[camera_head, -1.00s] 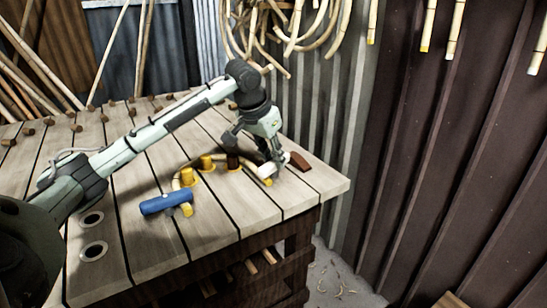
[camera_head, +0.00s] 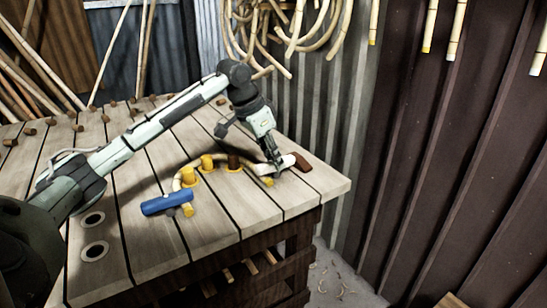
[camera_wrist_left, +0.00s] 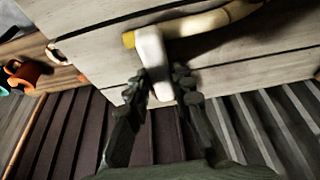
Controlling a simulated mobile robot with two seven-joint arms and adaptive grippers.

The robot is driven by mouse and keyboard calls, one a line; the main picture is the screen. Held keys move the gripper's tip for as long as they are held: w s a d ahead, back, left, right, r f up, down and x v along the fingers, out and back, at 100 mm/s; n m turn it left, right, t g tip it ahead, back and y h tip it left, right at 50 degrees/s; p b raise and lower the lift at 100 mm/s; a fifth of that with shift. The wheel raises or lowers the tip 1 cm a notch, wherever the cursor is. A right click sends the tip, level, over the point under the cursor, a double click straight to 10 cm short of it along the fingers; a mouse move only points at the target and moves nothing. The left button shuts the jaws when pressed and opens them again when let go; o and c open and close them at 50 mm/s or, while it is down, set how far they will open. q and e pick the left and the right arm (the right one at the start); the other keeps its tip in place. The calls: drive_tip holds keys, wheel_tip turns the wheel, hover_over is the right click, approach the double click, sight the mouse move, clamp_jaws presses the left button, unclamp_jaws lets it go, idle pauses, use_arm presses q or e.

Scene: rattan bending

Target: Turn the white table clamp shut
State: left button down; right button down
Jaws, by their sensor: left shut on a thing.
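The white table clamp (camera_head: 286,162) lies near the right end of the plank table, beside the yellow-tipped end (camera_head: 267,181) of the bent rattan. In the left wrist view the white clamp (camera_wrist_left: 152,52) crosses the rattan (camera_wrist_left: 205,22) close to that tip. My left gripper (camera_head: 276,168) reaches down to it. In the wrist view its two fingers (camera_wrist_left: 160,84) stand either side of the clamp's near part and are shut on it. The fingers partly hide the clamp in the head view. My right gripper is not in view.
A blue clamp (camera_head: 166,203) lies at the rattan's other end. Yellow pegs (camera_head: 207,163) and a brown peg (camera_head: 233,161) stand along the curve. A brown piece (camera_head: 303,162) lies just right of the white clamp. A corrugated wall (camera_head: 345,120) stands close behind.

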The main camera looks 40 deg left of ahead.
use_arm(q)
drive_tip(key=c, duration=1.3)
unclamp_jaws()
drive_tip(key=v, duration=1.2)
drive_tip(key=shift+s, duration=0.1)
